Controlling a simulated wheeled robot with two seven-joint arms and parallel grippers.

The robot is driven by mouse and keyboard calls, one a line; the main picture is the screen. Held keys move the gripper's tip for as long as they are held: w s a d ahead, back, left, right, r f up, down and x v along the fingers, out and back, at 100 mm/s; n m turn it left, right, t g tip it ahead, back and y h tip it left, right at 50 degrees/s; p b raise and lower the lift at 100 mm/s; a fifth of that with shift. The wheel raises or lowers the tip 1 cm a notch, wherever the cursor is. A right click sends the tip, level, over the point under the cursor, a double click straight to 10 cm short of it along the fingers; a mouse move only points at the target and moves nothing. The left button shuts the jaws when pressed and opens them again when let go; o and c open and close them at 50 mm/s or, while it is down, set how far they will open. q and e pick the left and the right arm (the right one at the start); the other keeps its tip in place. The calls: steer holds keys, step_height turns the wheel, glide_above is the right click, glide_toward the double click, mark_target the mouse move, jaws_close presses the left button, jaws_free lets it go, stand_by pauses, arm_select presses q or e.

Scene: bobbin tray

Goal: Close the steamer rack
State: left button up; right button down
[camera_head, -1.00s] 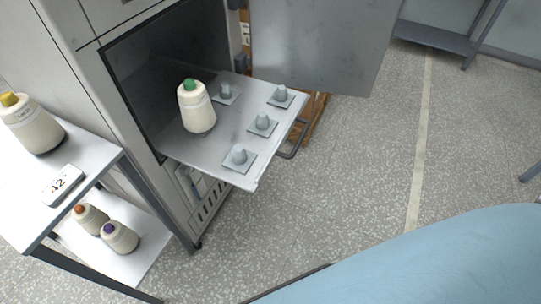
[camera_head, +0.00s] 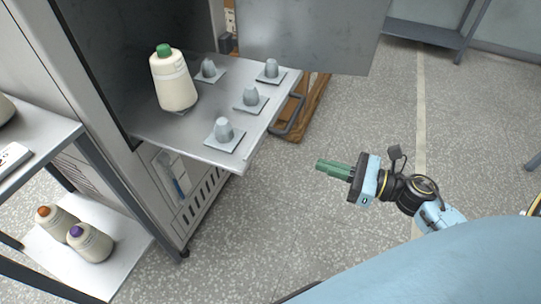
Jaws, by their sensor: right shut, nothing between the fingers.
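The steamer rack (camera_head: 198,147) is a grey metal tray pulled out of the open steamer cabinet (camera_head: 122,45). A cream bobbin with a green top (camera_head: 174,82) stands upright at its left, and several empty pegs on small square plates sit on the rest. A dark handle bar (camera_head: 291,115) shows at the rack's right side. My right gripper (camera_head: 334,168) has green fingers, is shut and empty, and is over the floor to the right of the rack, apart from it. My left gripper is not in view.
The grey cabinet door (camera_head: 312,32) stands open behind the rack. A side table (camera_head: 48,133) at the left carries a label card (camera_head: 12,158). Its lower shelf (camera_head: 122,262) holds two bobbins with orange and purple tops.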

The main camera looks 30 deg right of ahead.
mark_target(258, 145)
steer(key=x, duration=1.3)
steer(key=shift+w+a+r, duration=0.15)
steer(key=shift+w+a, duration=0.05)
steer(key=shift+a, duration=0.15)
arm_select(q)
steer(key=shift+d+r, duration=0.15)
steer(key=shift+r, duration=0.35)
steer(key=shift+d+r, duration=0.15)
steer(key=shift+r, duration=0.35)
arm_select(e)
steer(key=shift+w+a, duration=0.1)
